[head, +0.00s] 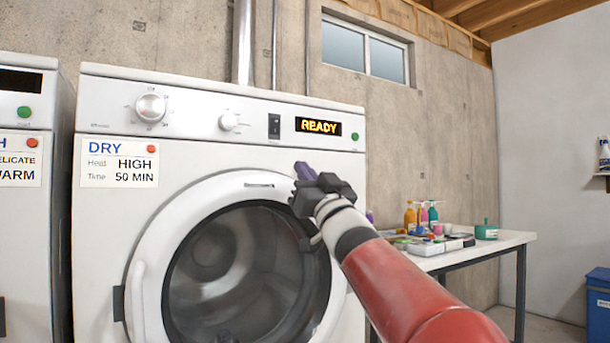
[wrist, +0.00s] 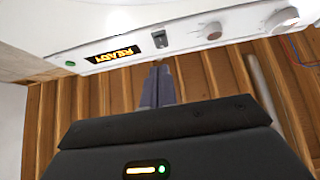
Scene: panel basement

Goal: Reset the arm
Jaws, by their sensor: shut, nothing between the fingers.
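My gripper (head: 303,172) is in front of the dryer, near the upper right of its round door, below the control panel. Its fingers are together with nothing between them. In the wrist view the gripper (wrist: 158,72) points toward the panel's edge, with the fingers side by side. My red arm reaches in from the lower right of the head view. The dryer (head: 190,210) has a lit display (head: 319,126) reading READY, a dark switch (head: 274,126), two knobs and a DRY label with HIGH and 50 MIN. Its door (head: 140,262) looks shut.
Another machine (head: 30,230) stands at the left edge. A table (head: 490,242) with several bottles (head: 421,216) and boxes stands to the right. A blue bin (head: 598,305) is at the far right. A wall shelf (head: 603,174) is above it. Floor shows between table and bin.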

